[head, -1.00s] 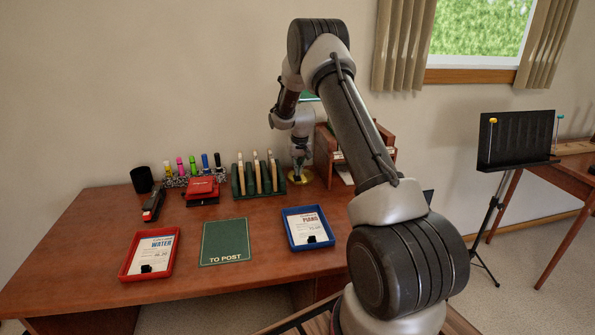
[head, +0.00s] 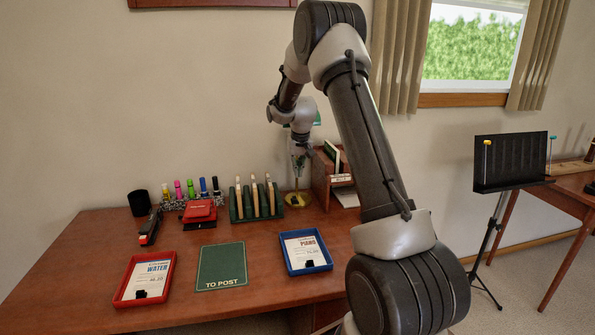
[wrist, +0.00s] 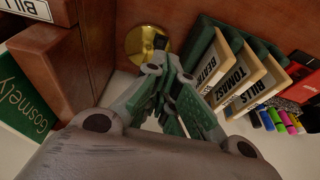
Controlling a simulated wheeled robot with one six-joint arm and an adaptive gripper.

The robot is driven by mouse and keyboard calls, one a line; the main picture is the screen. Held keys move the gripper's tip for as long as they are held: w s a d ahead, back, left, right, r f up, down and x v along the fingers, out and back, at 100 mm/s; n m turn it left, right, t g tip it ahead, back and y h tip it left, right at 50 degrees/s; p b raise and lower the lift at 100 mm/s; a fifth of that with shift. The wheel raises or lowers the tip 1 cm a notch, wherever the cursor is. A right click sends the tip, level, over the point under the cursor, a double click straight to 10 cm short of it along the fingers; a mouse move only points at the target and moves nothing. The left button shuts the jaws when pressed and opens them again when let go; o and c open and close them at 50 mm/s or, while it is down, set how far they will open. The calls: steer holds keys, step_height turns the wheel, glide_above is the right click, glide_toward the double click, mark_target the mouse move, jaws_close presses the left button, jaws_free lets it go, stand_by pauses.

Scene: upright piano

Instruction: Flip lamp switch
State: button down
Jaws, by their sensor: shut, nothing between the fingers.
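The desk lamp stands at the back of the desk. Its round brass base (head: 297,200) shows in the head view, and part of its green shade (head: 316,116) shows behind my arm. In the wrist view the brass base (wrist: 140,45) lies beyond my fingertips, with a small dark part (wrist: 160,42) on it that looks like the switch. My gripper (head: 298,172) points down over the base, shut and empty. It also shows in the wrist view (wrist: 164,76). Whether the fingertips touch the lamp is unclear; my gripper and arm hide much of the lamp's stem.
A green rack of upright files (head: 256,205) stands close to the left of the lamp. A wooden letter holder (head: 325,180) is close on its right. Highlighters, a red box (head: 199,212), a red tray (head: 120,297) and a blue tray (head: 290,268) lie further left and forward.

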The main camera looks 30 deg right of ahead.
mark_target(295, 198)
steer(key=shift+w+d+r+t, duration=0.15)
steer(key=shift+w+r+t, duration=0.1)
steer(key=shift+w+t, duration=0.3)
steer(key=shift+w+f, duration=0.1)
steer(key=x, duration=1.3)
steer(key=shift+w+d+f, duration=0.1)
steer(key=shift+d+f, duration=0.05)
steer(key=shift+f, duration=0.2)
